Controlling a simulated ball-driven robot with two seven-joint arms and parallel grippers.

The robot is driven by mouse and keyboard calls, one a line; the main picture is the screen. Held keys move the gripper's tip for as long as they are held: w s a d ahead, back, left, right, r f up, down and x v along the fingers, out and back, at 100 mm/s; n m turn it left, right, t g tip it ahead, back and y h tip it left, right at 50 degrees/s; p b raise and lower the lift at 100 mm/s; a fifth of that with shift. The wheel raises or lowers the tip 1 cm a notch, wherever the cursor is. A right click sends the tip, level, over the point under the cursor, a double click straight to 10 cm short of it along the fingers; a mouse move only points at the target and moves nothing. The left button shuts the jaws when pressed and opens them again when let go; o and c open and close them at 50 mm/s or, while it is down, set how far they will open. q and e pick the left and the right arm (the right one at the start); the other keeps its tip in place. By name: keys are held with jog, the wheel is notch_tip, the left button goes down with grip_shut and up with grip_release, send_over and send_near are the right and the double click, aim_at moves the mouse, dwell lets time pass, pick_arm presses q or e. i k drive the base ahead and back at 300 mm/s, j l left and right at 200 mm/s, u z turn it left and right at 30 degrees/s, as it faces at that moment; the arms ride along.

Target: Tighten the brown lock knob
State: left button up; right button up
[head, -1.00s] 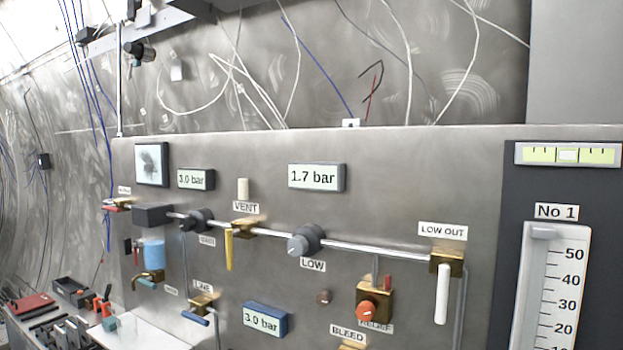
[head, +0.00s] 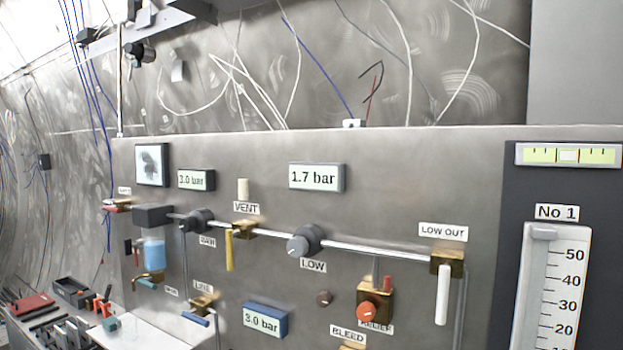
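A small brown knob (head: 324,298) sits on the grey steel panel, below the LOW label and left of the brass relief valve. It is the only brown knob I can make out; its marking is too small to read. Neither of my grippers shows in the head view, and nothing touches the knob.
The brass relief valve (head: 375,304) with its orange knob is close on the right. The grey LOW knob (head: 299,245) is above, and a blue-framed 3.0 bar display (head: 265,320) is to the lower left. Low out has a white lever (head: 442,295). Tools lie at the lower left.

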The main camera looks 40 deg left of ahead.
aim_at(323, 300)
jog(key=u, duration=1.4)
